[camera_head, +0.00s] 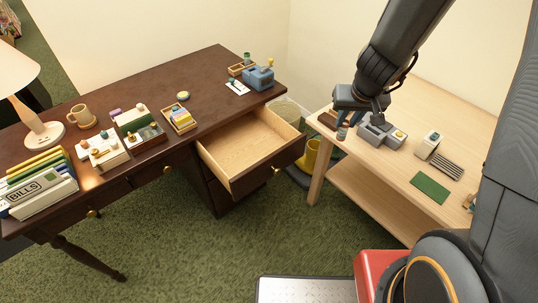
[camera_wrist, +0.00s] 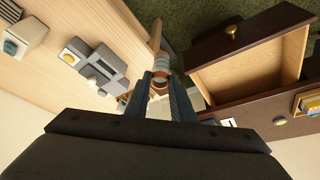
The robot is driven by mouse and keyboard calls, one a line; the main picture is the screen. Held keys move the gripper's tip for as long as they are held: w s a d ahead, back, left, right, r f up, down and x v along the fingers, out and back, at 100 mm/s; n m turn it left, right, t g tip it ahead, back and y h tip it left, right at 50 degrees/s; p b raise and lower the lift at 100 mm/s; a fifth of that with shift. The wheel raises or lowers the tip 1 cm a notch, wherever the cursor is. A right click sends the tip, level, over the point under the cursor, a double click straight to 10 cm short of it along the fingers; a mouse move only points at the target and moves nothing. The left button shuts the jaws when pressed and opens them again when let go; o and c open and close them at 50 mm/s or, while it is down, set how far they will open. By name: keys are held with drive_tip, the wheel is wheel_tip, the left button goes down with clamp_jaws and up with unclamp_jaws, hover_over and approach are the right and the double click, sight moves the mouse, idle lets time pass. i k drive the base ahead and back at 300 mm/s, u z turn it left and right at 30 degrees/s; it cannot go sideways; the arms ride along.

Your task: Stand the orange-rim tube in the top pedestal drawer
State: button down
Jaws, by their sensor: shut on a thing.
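My gripper (camera_head: 347,112) is shut on the orange-rim tube (camera_wrist: 160,82), which shows its orange rim between the fingers in the wrist view. In the head view the tube (camera_head: 342,132) is small and partly hidden below the fingers, near the left edge of the light wooden table. The top pedestal drawer (camera_head: 245,150) of the dark desk is pulled open and its visible floor is bare. It lies left of my gripper, with a gap between. The drawer (camera_wrist: 250,68) is at the upper right in the wrist view.
The light table (camera_head: 383,183) carries a grey device (camera_head: 381,132), a white device (camera_head: 428,145) and a green mat (camera_head: 430,188). A yellow thing (camera_head: 311,155) stands on the floor between desk and table. The desk (camera_head: 206,80) holds a blue device (camera_head: 259,78), small boxes, a mug and a lamp.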

sight(251, 155)
drive_tip(key=z, duration=0.15)
drive_tip(key=k, duration=0.3)
drive_tip(key=u, duration=0.5)
drive_tip(key=i, duration=0.55)
drive_tip(key=u, duration=0.45)
